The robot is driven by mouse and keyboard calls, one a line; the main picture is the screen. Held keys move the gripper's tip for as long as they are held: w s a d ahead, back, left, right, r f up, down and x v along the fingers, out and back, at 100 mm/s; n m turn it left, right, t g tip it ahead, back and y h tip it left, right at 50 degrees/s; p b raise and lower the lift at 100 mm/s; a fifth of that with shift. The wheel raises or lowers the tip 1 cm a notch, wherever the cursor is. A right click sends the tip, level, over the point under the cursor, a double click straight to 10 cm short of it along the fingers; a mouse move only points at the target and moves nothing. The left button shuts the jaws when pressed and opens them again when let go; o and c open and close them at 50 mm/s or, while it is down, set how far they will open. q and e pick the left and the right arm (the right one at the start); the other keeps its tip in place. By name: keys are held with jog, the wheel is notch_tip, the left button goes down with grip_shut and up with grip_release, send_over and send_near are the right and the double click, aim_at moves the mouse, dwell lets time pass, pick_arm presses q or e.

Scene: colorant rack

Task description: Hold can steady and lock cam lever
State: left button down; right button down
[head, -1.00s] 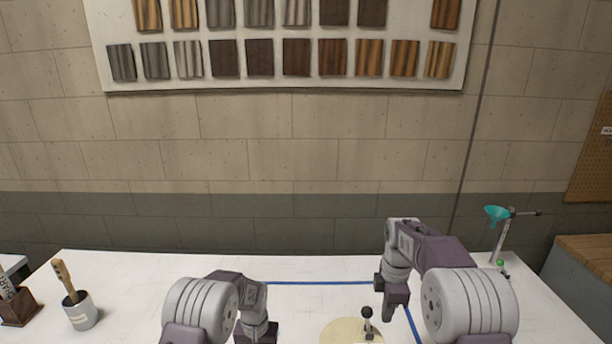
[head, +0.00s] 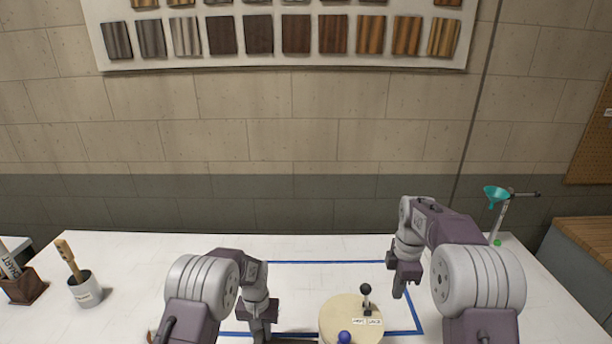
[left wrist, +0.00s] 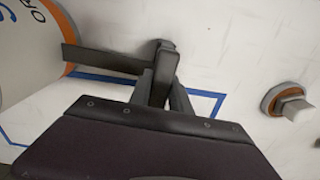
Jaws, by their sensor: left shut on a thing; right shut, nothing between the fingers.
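The can's round beige top (head: 340,316) stands at the bottom middle of the head view. Its black-knobbed lever (head: 366,290) stands upright near the far right of that top, with two small labels below it. A blue knob (head: 344,337) shows at the near edge. My left gripper (head: 262,334) is left of the can. In the left wrist view it (left wrist: 162,78) is shut on a dark flat bar (left wrist: 105,58) reaching to the white, orange-ringed can (left wrist: 30,50). My right gripper (head: 400,288) is shut and empty, right of the lever and apart from it.
Blue tape (head: 325,262) outlines a rectangle on the white table (head: 200,250). A brush cup (head: 85,290) and brown box (head: 27,288) stand at left; a teal funnel stand (head: 495,195) at back right. An orange-rimmed disc (left wrist: 270,97) lies apart in the wrist view.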

aim_at(366, 285)
jog(key=c, duration=1.7)
grip_release()
jog(key=shift+r, duration=0.1)
jog(key=shift+o, duration=0.4)
notch_tip(366, 285, up, 12)
jog(key=o, duration=0.5)
jog(key=a+f, duration=0.1)
jog(key=a, duration=0.1)
jog(key=a+f+n, duration=0.1)
jog(key=a+f, duration=0.1)
jog(key=a, duration=0.1)
jog(key=w+a+f+n, duration=0.1)
jog(key=a+f, duration=0.1)
jog(key=a, duration=0.1)
jog(key=shift+a+f, duration=0.2)
jog(key=f, duration=1.2)
jog(key=shift+s+d, duration=0.15)
jog(key=shift+s, duration=0.15)
